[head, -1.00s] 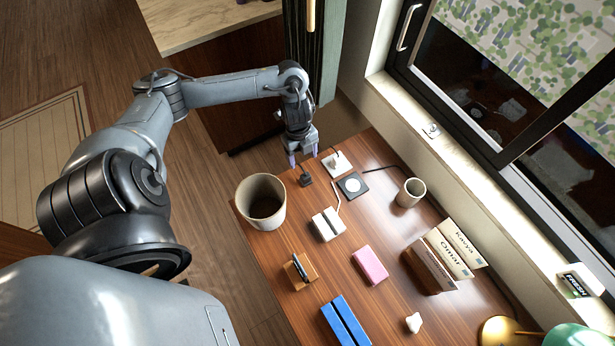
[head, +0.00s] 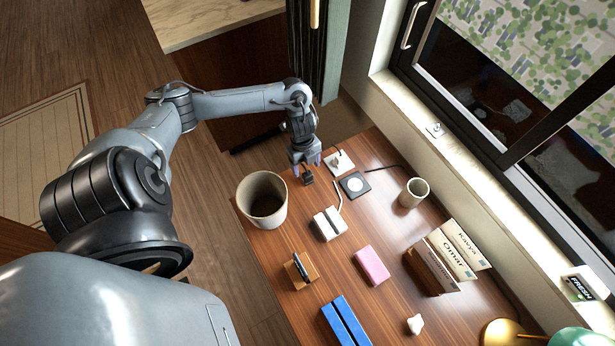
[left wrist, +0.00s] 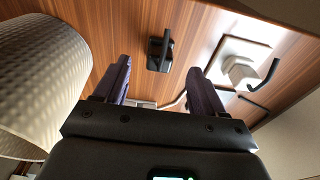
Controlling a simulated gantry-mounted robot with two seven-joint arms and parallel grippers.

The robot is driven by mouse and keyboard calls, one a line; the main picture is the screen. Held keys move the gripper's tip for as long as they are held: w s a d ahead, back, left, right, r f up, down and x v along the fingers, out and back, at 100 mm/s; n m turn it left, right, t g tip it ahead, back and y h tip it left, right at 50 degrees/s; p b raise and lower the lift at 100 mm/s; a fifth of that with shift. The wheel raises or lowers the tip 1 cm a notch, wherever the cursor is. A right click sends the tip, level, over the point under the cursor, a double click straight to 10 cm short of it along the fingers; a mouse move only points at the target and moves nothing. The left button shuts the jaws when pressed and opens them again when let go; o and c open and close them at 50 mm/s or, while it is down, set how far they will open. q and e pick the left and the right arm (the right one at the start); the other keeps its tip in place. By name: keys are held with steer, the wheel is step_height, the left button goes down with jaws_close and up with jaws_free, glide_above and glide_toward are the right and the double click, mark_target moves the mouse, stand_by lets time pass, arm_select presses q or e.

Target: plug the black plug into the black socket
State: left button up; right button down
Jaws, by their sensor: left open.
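The black plug (head: 308,180) is a small dark block on the desk's far left part. In the left wrist view the black plug (left wrist: 158,54) lies ahead, roughly centred between the fingers. My left gripper (head: 308,166) is open and empty, pointing down just above and behind the plug; contact cannot be told. Its two purple fingers stand apart in the left wrist view (left wrist: 160,70). A black square plate with a white round centre (head: 348,190), apparently the black socket, lies right of the plug. My right gripper is not in view.
A white plate with a white plug (head: 339,161) sits close right of my gripper. A beige bin (head: 279,190) stands to the left. A white block (head: 329,225), a cup (head: 413,193) and a pink block (head: 372,266) stand nearby. A window wall bounds the right.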

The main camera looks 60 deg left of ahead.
mark_target(307, 174)
arm_select(q)
steer(key=shift+d+f+b, duration=0.15)
steer(key=shift+d+f, duration=0.05)
steer(key=shift+f, duration=0.65)
steer(key=shift+d+f+b, duration=0.2)
steer(key=shift+f, duration=0.65)
steer(key=shift+d+f+b, duration=0.15)
steer(key=shift+d+f, duration=0.05)
steer(key=shift+f, duration=0.65)
steer(key=shift+c, duration=0.3)
steer(key=c, duration=1)
steer(key=shift+r, duration=0.15)
